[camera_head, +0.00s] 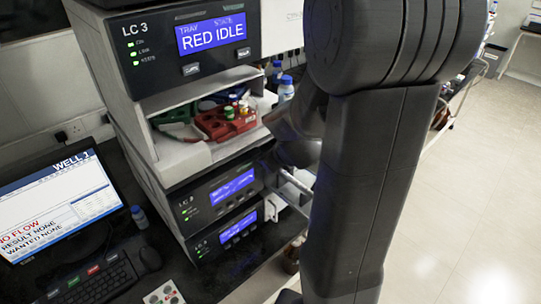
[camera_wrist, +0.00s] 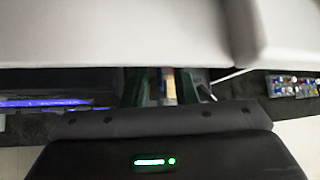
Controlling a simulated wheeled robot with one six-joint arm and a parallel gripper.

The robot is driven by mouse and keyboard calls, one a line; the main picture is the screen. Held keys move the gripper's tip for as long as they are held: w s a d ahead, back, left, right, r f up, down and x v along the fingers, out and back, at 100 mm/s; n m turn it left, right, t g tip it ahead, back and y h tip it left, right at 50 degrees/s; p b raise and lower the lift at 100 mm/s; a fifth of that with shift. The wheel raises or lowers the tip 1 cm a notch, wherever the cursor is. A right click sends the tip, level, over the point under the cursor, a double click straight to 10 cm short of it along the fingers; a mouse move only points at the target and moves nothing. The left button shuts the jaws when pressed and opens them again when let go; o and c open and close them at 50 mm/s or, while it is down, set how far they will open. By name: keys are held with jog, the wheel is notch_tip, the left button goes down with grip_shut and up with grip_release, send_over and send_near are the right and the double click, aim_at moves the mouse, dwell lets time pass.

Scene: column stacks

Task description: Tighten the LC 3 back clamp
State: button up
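The LC 3 unit (camera_head: 190,45) stands at the left of the head view, its display reading "TRAY STATE RED IDLE". Below it is an open bay with a red tray (camera_head: 222,124) holding several small capped vials. I cannot make out the back clamp in either view. My arm covers the right side of the stack and hides what lies behind it. In the wrist view, the dark body of my gripper (camera_wrist: 155,150) with a green light fills the bottom. Beyond it are two green slanted parts with a narrow pale and blue strip between them. I cannot tell its opening.
Two lower units (camera_head: 222,193) with blue displays sit under the bay. A monitor (camera_head: 62,205) reading "WELL 1" and "NO FLOW" stands at the left, with a keyboard (camera_head: 95,283). Blue-capped bottles (camera_head: 286,90) stand beside the stack.

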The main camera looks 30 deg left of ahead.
jog(key=p+v, duration=0.3)
jog(key=v, duration=1)
jog(key=shift+s+d+r+p, duration=0.15)
jog(key=shift+d+r+p, duration=0.1)
jog(key=shift+p, duration=0.15)
jog(key=shift+f, duration=0.1)
